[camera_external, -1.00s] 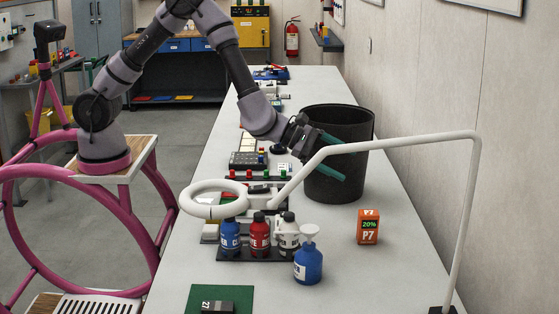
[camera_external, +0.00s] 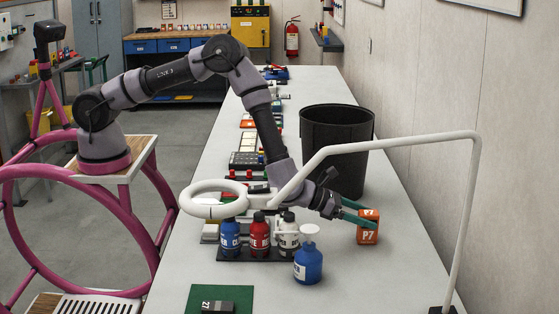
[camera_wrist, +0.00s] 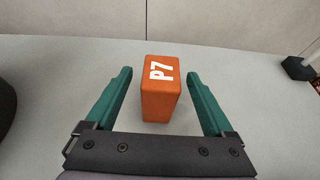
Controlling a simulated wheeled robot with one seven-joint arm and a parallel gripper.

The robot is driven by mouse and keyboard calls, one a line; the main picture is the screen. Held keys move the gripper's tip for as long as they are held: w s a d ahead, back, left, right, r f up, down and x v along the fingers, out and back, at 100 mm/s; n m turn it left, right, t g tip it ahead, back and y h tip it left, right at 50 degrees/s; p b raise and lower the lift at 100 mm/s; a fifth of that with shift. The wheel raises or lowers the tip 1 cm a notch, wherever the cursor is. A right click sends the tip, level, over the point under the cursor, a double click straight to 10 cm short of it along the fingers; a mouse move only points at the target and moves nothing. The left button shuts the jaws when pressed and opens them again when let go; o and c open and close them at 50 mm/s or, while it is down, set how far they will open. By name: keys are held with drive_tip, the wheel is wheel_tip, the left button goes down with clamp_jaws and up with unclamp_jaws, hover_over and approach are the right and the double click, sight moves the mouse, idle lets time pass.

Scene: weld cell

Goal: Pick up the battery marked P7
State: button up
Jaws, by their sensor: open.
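The orange battery marked P7 (camera_external: 367,232) stands upright on the bench, right of the bottles. In the wrist view the battery (camera_wrist: 161,88) shows its white P7 marking and lies centred between my two green fingers. My gripper (camera_external: 360,215) reaches in from the left with its fingers at the battery's upper part. In the wrist view my gripper (camera_wrist: 158,85) is open, with a gap between the battery and each finger. One finger hides part of the battery's top in the external view.
A black bin (camera_external: 340,125) stands behind my gripper. A white lamp arm (camera_external: 400,142) passes above, with its post on the right. Blue, red and white bottles (camera_external: 259,235) and a blue pump bottle (camera_external: 308,262) stand to the left. The bench (camera_external: 400,275) is clear in front of the battery.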

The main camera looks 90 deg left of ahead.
sight(378, 222)
drive_tip(key=x, duration=0.4)
drive_tip(key=shift+w+f, duration=0.15)
drive_tip(key=shift+f, duration=0.05)
clamp_jaws()
drive_tip(key=shift+r, duration=0.1)
